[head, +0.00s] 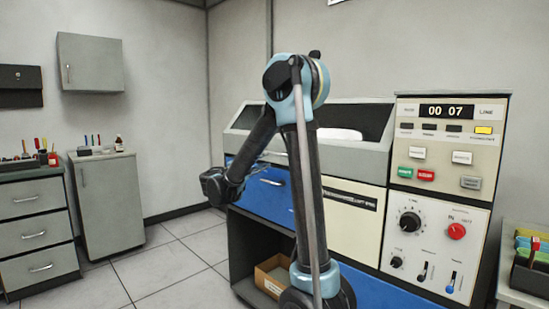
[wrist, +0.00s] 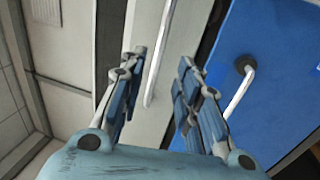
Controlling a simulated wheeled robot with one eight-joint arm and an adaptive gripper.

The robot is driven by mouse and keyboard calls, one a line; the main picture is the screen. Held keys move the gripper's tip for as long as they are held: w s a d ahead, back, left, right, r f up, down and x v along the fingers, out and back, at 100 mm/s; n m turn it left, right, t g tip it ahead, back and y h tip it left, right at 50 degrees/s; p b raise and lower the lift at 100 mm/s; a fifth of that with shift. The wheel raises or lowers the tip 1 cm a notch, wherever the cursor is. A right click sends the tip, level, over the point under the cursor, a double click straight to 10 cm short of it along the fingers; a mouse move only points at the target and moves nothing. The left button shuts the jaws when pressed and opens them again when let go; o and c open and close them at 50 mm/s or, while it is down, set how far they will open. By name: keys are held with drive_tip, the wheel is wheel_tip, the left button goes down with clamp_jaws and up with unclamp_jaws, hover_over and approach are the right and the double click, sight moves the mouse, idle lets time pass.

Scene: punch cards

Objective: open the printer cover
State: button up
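The printer cover (head: 368,158) is the grey hood with dark windows on top of the machine, and it looks down. My gripper (head: 214,186) is in front of the machine's left part, near the blue front panel; its fingers are hard to make out there. In the wrist view my gripper (wrist: 162,58) is open, with its blue-grey fingers apart and empty. A pale bar handle (wrist: 158,58) on a light grey panel shows between the fingers. I cannot tell how far it is beyond the fingertips. My arm hides part of the cover in the head view.
A blue panel (wrist: 275,60) with its own bar handle (wrist: 240,90) lies right of the fingers in the wrist view. The control panel (head: 445,150) stands right of the cover. A cardboard box (head: 272,276) sits in the open bay below. The floor at left is clear.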

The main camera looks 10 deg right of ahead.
sight(276, 154)
drive_tip(key=x, duration=0.9)
clamp_jaws()
drive_tip(key=shift+a, duration=0.1)
